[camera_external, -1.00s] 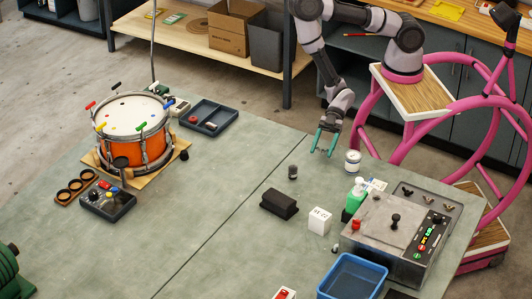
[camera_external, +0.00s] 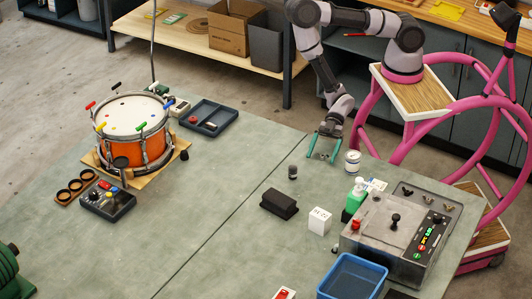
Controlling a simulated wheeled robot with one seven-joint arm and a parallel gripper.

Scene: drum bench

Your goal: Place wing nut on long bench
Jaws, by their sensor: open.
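My gripper (camera_external: 323,157) has teal fingers, spread apart and empty, pointing down above the far edge of the grey-green table (camera_external: 215,200), left of a white can. I cannot identify a wing nut for certain. Small dark and brassy winged pieces, one of them here (camera_external: 429,199), sit along the back of the metal control box (camera_external: 385,225) at the right; they are too small to tell. Which surface is the long bench is not certain; a long wooden bench (camera_external: 188,43) stands behind the table.
A white can (camera_external: 352,163), a small dark cylinder (camera_external: 292,172), a black block (camera_external: 279,203), a white cube (camera_external: 319,220), a green bottle (camera_external: 355,197) and a blue bin (camera_external: 352,278) stand near the arm. An orange drum (camera_external: 135,133) is at left. The table's middle is clear.

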